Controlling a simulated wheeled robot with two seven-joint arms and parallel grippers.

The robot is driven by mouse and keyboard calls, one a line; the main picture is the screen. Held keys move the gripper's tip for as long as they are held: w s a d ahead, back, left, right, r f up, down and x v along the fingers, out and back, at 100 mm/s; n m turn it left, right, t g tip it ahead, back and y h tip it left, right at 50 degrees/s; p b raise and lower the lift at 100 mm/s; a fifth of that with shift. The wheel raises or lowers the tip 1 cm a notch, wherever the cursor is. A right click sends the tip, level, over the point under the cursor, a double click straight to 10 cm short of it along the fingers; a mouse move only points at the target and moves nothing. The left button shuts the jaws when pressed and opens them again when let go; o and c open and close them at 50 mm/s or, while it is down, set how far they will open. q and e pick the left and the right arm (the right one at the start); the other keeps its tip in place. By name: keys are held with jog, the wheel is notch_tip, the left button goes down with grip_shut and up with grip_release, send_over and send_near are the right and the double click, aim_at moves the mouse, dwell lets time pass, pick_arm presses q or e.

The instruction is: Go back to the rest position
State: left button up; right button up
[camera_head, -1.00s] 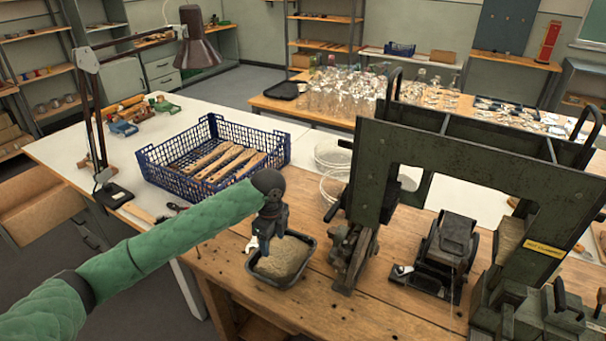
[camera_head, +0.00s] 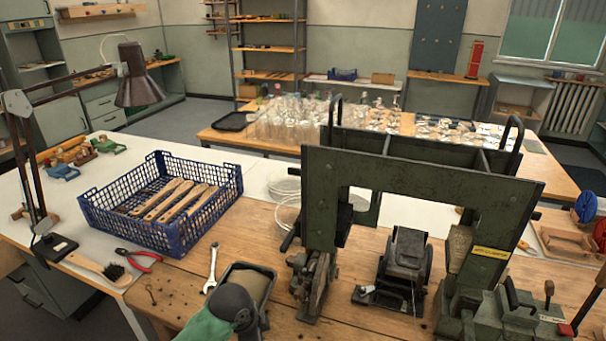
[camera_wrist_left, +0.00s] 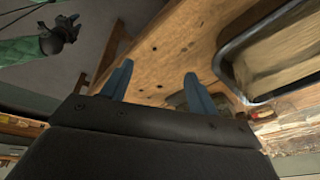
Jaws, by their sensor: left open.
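My left arm in its green sleeve (camera_head: 203,327) comes in at the bottom edge of the head view, and its dark wrist hides part of a black tray (camera_head: 266,269) of tan material. The left gripper's two blue fingers (camera_wrist_left: 158,76) are apart with nothing between them in the left wrist view. They are over the wooden bench (camera_wrist_left: 165,55), left of the tray (camera_wrist_left: 232,82). My right arm's dark gripper (camera_wrist_left: 60,36) is at the top left of the left wrist view, off the bench; its jaws are too small to read.
A blue crate (camera_head: 205,228) with wooden brush handles stands left on the white table. A brush (camera_head: 92,265), red pliers (camera_head: 138,257) and a wrench (camera_head: 212,270) lie near it. A large green press (camera_head: 322,195) stands right of the tray. A lamp (camera_head: 135,80) overhangs at left.

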pick_arm(q)
jog(key=s+a+f+n+t+y, duration=0.1)
jog(key=s+a+n, duration=0.35)
jog(key=s, duration=0.25)
jog(key=s+a+f+n+y, duration=0.1)
jog(key=s+a+f+n, duration=0.15)
jog(key=s+n, duration=0.35)
jog(key=s+a+n+t, duration=0.1)
jog(key=s+a+n, duration=0.25)
jog(key=s, duration=0.55)
notch_tip(320, 180, down, 40)
jog(key=s+d+g, duration=0.1)
jog(key=shift+d+f+m+g, duration=0.2)
jog(key=shift+d+m+g, duration=0.1)
jog(key=shift+d, duration=0.1)
jog(key=s+f, duration=0.1)
jog(key=f, duration=0.1)
jog(key=s+f, duration=0.2)
jog(key=f, duration=0.1)
jog(key=s+f, duration=0.1)
jog(key=f, duration=0.2)
jog(key=shift+s+f, duration=0.2)
jog(key=shift+s, duration=0.15)
jog(key=shift+c, duration=0.4)
